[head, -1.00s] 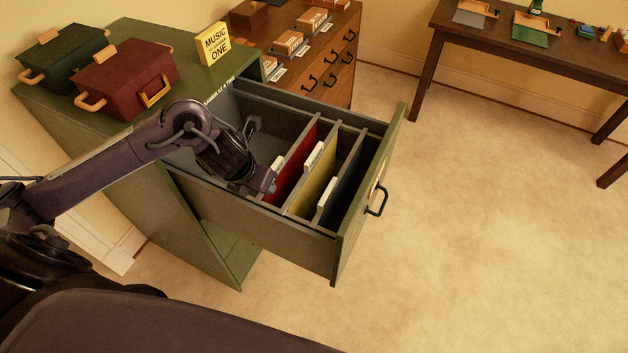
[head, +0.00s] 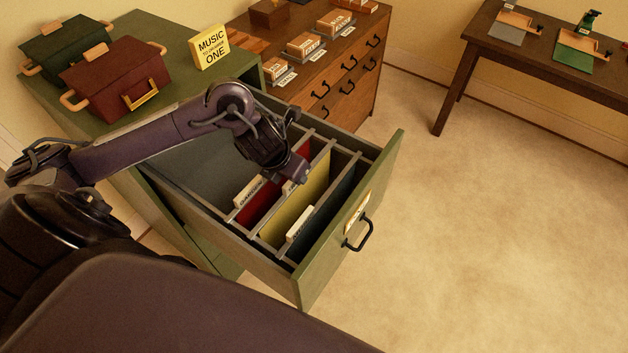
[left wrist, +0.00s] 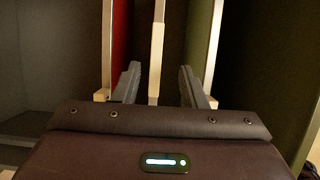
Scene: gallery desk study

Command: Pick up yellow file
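The yellow file (head: 305,208) stands upright in the open drawer, between a red file (head: 262,200) and a dark blue file (head: 325,212). My left gripper (head: 296,180) is over the yellow file and hides part of its pale tab. In the left wrist view the fingers (left wrist: 162,88) are open and point down. A pale upright strip (left wrist: 156,60), seemingly the file's tab, stands between them with a gap on both sides. The gripper does not hold it. My right gripper is not in view.
The open drawer (head: 349,240) has grey dividers and a green front with a black handle. The green cabinet top carries two boxes (head: 118,78) and a yellow sign (head: 211,46). A brown chest and a desk stand behind. The floor at right is clear.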

